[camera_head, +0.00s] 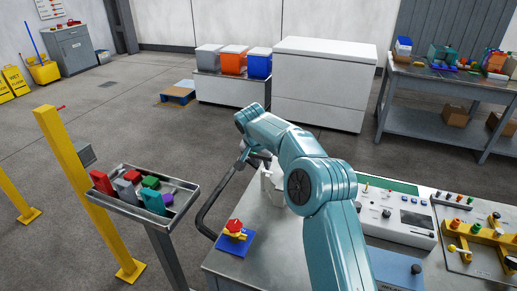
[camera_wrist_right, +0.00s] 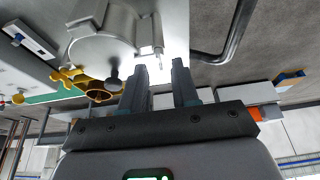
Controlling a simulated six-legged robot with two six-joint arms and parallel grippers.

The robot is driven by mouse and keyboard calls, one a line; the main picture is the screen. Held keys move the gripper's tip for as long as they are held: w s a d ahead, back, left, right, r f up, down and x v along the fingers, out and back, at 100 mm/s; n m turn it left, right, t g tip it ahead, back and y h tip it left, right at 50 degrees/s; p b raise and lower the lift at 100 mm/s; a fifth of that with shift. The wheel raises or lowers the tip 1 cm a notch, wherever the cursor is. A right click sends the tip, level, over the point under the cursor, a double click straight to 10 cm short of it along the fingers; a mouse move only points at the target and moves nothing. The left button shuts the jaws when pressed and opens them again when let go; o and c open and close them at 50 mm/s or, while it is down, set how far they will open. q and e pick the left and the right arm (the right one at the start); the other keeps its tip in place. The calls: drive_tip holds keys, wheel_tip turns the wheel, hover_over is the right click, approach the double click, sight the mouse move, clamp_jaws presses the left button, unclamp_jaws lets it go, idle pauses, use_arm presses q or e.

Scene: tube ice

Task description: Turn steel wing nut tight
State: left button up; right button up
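My right gripper (camera_wrist_right: 159,66) is open in the wrist view, with a clear gap between its two dark fingers. A small grey metal stud or fitting (camera_wrist_right: 158,50) shows just beyond the gap, beside a pale grey round housing (camera_wrist_right: 102,38). I cannot tell whether this fitting is the steel wing nut, and nothing is visibly clamped. In the head view my right gripper (camera_head: 257,159) is small and partly hidden by my teal arm, close to the grey housing (camera_head: 271,188) on the bench. My left gripper is not in view.
A dark bent pipe (camera_head: 205,212) runs along the bench's left edge. A red knob on a blue plate (camera_head: 235,243) sits near the front. A tray (camera_head: 126,208) of coloured blocks stands left. A control panel (camera_head: 400,221) and yellow fixture (camera_head: 480,240) lie right.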

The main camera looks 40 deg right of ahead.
drive_tip(key=v, duration=1.4)
drive_tip(key=shift+a+r+p, duration=0.15)
drive_tip(key=shift+r+p, duration=0.15)
drive_tip(key=shift+r, duration=0.1)
drive_tip(key=shift+s, duration=0.1)
